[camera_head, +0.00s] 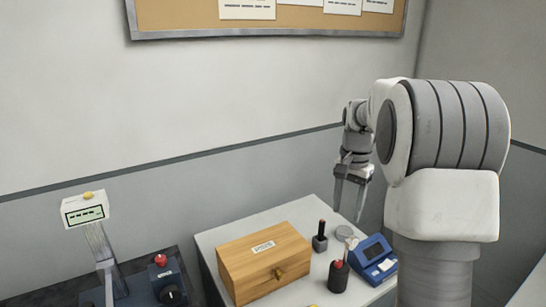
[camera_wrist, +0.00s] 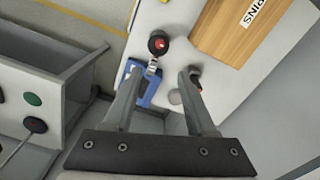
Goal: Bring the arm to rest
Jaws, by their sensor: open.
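My gripper (camera_head: 349,199) hangs over the back right part of the white table, fingers pointing down, at the end of my bent arm. In the wrist view my gripper (camera_wrist: 172,73) has its two fingers apart with nothing held between them. Below it in the head view are a small dark block with an upright handle (camera_head: 320,240), a round grey disc (camera_head: 344,232) and a blue device with a screen (camera_head: 374,258). The blue device is partly hidden behind a finger in the wrist view (camera_wrist: 146,95).
A wooden box (camera_head: 262,258) labelled "PINS" sits on the white table (camera_head: 225,236). A dark red-topped bottle (camera_head: 338,274) stands in front of the blue device. A display stand (camera_head: 86,209) and a dark red-knobbed unit (camera_head: 165,280) are at the left. Walls close in behind and right.

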